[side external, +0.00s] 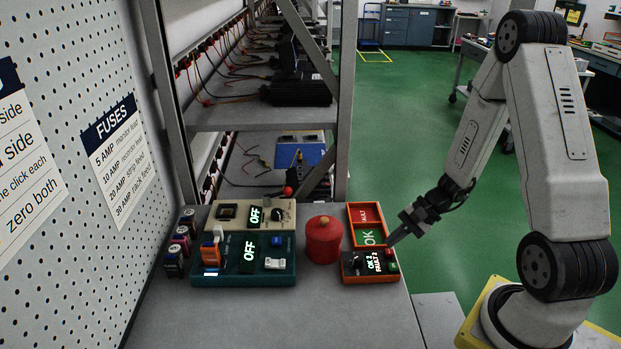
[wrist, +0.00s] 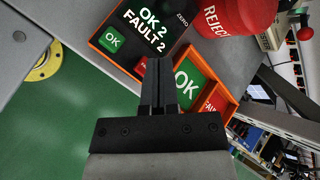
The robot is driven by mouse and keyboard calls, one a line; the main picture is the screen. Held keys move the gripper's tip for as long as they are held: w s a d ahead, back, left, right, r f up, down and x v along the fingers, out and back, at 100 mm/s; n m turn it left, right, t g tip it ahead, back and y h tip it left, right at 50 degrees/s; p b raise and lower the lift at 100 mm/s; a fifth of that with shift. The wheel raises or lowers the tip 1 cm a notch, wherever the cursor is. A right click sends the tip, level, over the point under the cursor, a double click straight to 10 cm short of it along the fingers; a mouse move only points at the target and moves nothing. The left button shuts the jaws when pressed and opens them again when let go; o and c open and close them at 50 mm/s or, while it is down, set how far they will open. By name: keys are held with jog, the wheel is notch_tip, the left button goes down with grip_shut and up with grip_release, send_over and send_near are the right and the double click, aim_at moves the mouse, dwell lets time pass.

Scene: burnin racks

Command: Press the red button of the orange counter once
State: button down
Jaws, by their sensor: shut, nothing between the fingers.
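The orange counter (side external: 357,279) stands at the right of the bench, its dark face lit with "OK 2, FAULT 2". Its red button (side external: 389,253) is at the right end, beside a green button (side external: 392,266). In the wrist view the counter (wrist: 115,66) shows its green OK button (wrist: 112,40); the red button (wrist: 141,68) is mostly hidden behind my fingers. My gripper (side external: 391,242) is shut and empty, tilted down, its tips close to the red button. It also shows in the wrist view (wrist: 158,62). I cannot tell whether the tips touch the button.
An orange tray (side external: 349,224) with red FAULT and green OK panels lies just behind the counter. A red REJECT canister (side external: 323,241) stands to its left. Further left are a teal box (side external: 240,279) and a beige box (side external: 283,214). The front of the bench (side external: 290,318) is clear.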

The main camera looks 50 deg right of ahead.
aim_at(390, 254)
jog(key=shift+r, duration=0.15)
jog(key=shift+r, duration=2.35)
jog(key=shift+a, duration=0.1)
jog(key=shift+s+a+n+g, duration=0.2)
jog(key=shift+a+n+g, duration=0.3)
jog(key=shift+a, duration=0.1)
jog(key=a+r+n+g+h, duration=0.1)
jog(key=a+r+n+h, duration=0.3)
jog(key=a+n+h, duration=0.3)
jog(key=a+n, duration=0.3)
jog(key=n, duration=0.4)
jog(key=shift+s+r+n+h, duration=0.15)
jog(key=shift+s+n+h, duration=0.15)
jog(key=shift+s+h, duration=0.1)
